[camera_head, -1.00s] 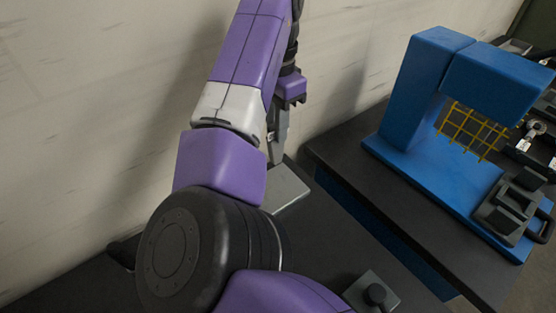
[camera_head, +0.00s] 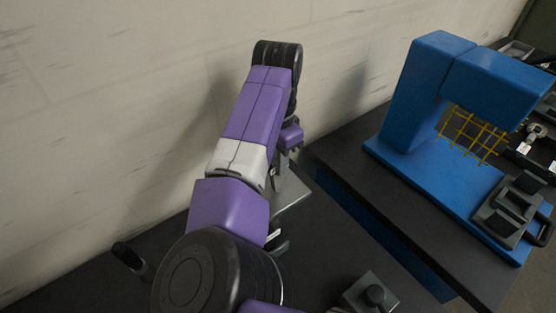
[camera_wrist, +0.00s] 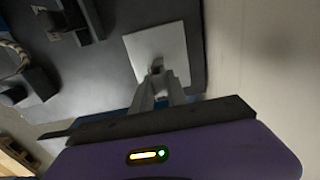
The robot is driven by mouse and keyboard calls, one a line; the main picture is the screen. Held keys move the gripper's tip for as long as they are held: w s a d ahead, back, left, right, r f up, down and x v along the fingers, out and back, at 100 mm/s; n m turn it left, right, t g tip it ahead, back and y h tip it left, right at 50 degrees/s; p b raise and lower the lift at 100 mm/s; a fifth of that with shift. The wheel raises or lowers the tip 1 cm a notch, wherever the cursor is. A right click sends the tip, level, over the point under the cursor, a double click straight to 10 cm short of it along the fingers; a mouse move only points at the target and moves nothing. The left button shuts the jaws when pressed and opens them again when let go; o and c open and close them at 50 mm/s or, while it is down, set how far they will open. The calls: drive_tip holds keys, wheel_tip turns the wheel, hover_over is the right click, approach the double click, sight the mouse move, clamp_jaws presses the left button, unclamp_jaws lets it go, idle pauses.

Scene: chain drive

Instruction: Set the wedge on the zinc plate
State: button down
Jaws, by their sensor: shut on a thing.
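The zinc plate (camera_head: 293,193) is a flat pale grey square on the dark bench by the wall, partly covered by my arm in the head view. In the wrist view the plate (camera_wrist: 178,45) lies just beyond my fingertips. My gripper (camera_wrist: 157,74) is shut on a small grey piece, likely the wedge (camera_wrist: 157,65), which shows over the plate's near part. Whether the piece touches the plate or hangs above it I cannot tell. In the head view my arm hides the fingertips and the held piece.
A blue press (camera_head: 420,100) with a yellow grid guard (camera_head: 470,133) stands on a bench to the right. A dark block with a round knob (camera_head: 372,294) sits at the front. A black handle (camera_head: 131,258) is at left. The wall runs close behind the plate.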

drive_tip(key=c, duration=1.3)
unclamp_jaws()
drive_tip(key=shift+f, duration=0.1)
wheel_tip(320, 180, up, 12)
drive_tip(key=shift+r+b, duration=0.15)
drive_tip(key=shift+b, duration=0.5)
drive_tip(key=shift+s, duration=0.1)
